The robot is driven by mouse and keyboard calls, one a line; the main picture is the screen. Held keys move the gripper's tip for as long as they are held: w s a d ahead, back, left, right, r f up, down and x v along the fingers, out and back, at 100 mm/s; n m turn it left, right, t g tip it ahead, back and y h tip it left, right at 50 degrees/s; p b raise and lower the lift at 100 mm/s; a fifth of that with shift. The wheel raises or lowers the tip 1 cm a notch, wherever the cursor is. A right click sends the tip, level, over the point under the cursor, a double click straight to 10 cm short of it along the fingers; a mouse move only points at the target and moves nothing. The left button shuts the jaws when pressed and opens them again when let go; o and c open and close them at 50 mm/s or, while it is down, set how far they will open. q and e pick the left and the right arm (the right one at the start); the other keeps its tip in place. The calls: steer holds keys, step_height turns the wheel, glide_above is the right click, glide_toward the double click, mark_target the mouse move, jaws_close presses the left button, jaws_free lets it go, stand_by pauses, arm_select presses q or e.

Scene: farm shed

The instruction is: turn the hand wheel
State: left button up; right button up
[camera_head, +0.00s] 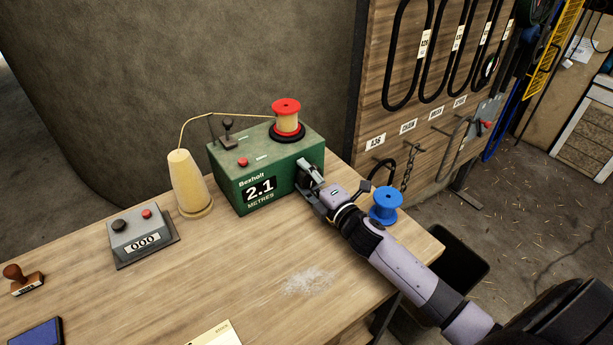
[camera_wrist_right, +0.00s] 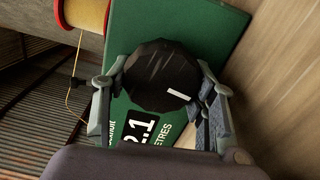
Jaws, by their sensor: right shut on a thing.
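The hand wheel (camera_wrist_right: 158,76) is a round black knob with a white mark, on the right end of the green winder box (camera_head: 232,190). In the right wrist view it sits between the fingers of my right gripper (camera_wrist_right: 162,100). My right gripper (camera_head: 312,186) is shut on the wheel. In the head view the gripper covers most of the wheel. The box display reads 2.1 metres. A red-topped spool (camera_head: 286,116) stands on the box, with a cord running to it from the cream cone (camera_head: 187,182). My left gripper is not in view.
A blue spool (camera_head: 386,205) stands at the table's right edge, close beside my right arm. The table's front middle is mostly clear.

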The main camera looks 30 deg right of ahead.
steer(key=o, duration=1.2)
steer(key=s, duration=0.4)
steer(key=s+d, duration=0.1)
steer(key=s, duration=0.7)
steer(key=shift+d, duration=0.35)
steer(key=shift+r, duration=0.1)
